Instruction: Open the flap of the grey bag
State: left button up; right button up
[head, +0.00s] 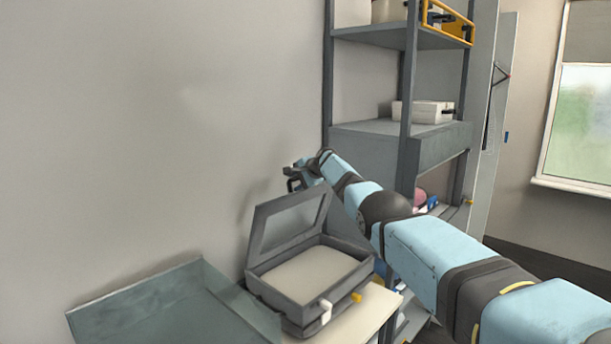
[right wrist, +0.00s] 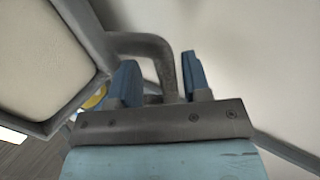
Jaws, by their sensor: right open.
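The grey bag (head: 310,300) looks like a stiff, box-shaped case with a pale inside, standing on a light surface at bottom centre in the head view. Its flap (head: 262,212), a grey frame around a paler panel, stands raised and leans back at the left. My right gripper (head: 300,177) is just above the flap's upper edge. In the right wrist view my right gripper (right wrist: 160,82) is open, with its blue fingers on either side of a dark grey loop handle (right wrist: 163,52). The handle joins a grey frame with a cream panel (right wrist: 40,55). My left gripper is out of view.
A bluish-grey open tray (head: 165,305) is left of the bag. A grey shelf unit (head: 395,140) stands behind my right arm, with white boxes (head: 423,112) on it. A wall is close behind the bag. A window (head: 585,120) is far right.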

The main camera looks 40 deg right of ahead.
jog(key=shift+p+v, duration=0.6)
jog(key=shift+v, duration=0.15)
jog(key=shift+s+r+p, duration=0.35)
jog(key=shift+s+r, duration=0.05)
jog(key=shift+s, duration=0.15)
jog(key=b+v, duration=0.3)
jog(key=v, duration=0.7)
jog(key=shift+s+r, duration=0.25)
jog(key=shift+s, duration=0.05)
jog(key=shift+a, duration=0.1)
